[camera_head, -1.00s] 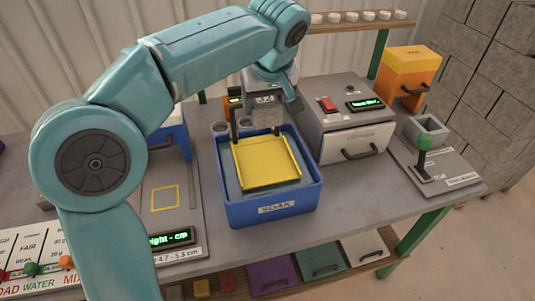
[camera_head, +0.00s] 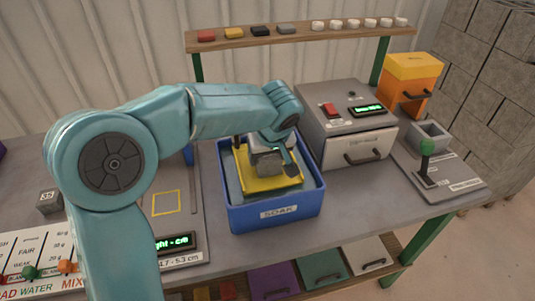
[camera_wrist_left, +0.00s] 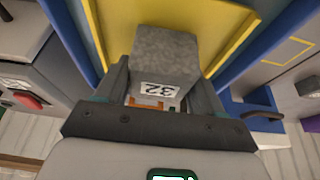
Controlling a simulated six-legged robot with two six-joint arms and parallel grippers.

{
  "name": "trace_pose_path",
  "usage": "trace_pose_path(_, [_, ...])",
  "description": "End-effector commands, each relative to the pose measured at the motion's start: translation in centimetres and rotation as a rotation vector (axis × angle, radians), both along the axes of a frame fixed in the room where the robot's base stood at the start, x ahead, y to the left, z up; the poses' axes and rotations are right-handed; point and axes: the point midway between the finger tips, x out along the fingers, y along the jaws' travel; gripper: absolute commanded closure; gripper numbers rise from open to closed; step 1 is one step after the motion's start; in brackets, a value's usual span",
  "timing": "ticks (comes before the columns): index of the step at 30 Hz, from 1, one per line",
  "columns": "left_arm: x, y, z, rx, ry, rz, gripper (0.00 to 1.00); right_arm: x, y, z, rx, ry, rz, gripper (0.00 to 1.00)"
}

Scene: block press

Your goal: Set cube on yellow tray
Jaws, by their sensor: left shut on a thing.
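My left gripper (camera_head: 266,158) is shut on a grey concrete cube (camera_head: 267,165), held low over the yellow tray (camera_head: 262,185). The wrist view shows the cube (camera_wrist_left: 165,52) between the two fingers, with a white label reading 32 and the yellow tray (camera_wrist_left: 232,22) behind it. The tray sits inside the blue tub (camera_head: 276,217) labelled SOAK. I cannot tell whether the cube touches the tray. My right gripper is not in view.
A grey machine (camera_head: 350,130) with a drawer stands right of the tub. Another grey cube (camera_head: 48,201) marked 35 sits at the left. A panel with a yellow square (camera_head: 166,203) lies left of the tub. A shelf (camera_head: 300,40) runs behind.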

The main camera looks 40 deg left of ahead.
Motion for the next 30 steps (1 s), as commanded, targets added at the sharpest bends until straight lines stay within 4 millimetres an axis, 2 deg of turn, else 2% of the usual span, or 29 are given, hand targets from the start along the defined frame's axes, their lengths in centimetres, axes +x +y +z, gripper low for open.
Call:
trace_pose_path(5, [0.0, 0.0, -0.3, 0.0, -0.003, -0.001, 0.89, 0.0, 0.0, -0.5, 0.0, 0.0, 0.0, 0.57])
trace_pose_path(6, [0.0, 0.0, -0.2, 0.0, 0.0, 0.0, 0.22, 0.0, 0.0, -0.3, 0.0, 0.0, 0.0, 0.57])
trace_pose_path(8, [0.0, 0.0, -0.2, 0.0, 0.0, 0.0, 0.06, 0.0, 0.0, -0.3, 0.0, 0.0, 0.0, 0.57])
trace_pose_path(16, [0.0, 0.0, -0.1, 0.0, 0.0, 0.0, 0.06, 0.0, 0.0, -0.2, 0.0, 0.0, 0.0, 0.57])
trace_pose_path(20, [-0.1, -0.2, 0.7, 0.0, -0.003, -0.001, 0.06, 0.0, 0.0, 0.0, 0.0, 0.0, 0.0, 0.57])
trace_pose_path(30, [-2.0, -2.5, 7.7, -0.001, -0.004, -0.002, 0.06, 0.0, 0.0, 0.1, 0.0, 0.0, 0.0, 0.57])
